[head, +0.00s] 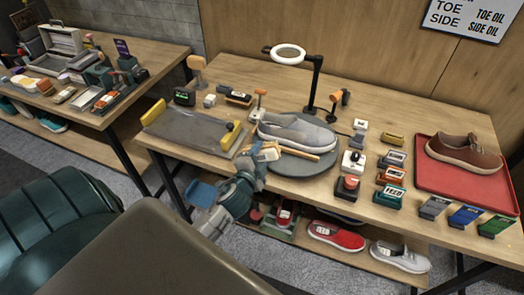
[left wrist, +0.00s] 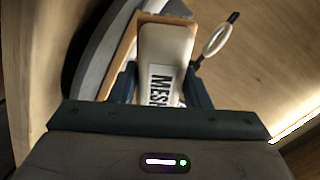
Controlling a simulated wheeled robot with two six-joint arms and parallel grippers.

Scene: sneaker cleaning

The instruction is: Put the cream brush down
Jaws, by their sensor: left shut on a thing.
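My left gripper (head: 254,158) is at the front edge of the table, left of the grey round mat (head: 300,165). It is shut on the cream brush (head: 268,152), which is beside the near left side of the grey sneaker (head: 297,131). In the left wrist view the cream brush (left wrist: 167,55) stands between the fingers, with a white label reading "MES" and part of another letter. I cannot tell whether it touches anything below. A light wooden piece (head: 300,154) lies along the near side of the sneaker. My right gripper is not in view.
A grey tray (head: 187,137) with yellow ends lies left of the gripper. A ring lamp (head: 289,54) stands behind the sneaker. Several small labelled blocks are to the right, before a red tray (head: 430,178) with a brown shoe (head: 464,152). A lower shelf holds more shoes.

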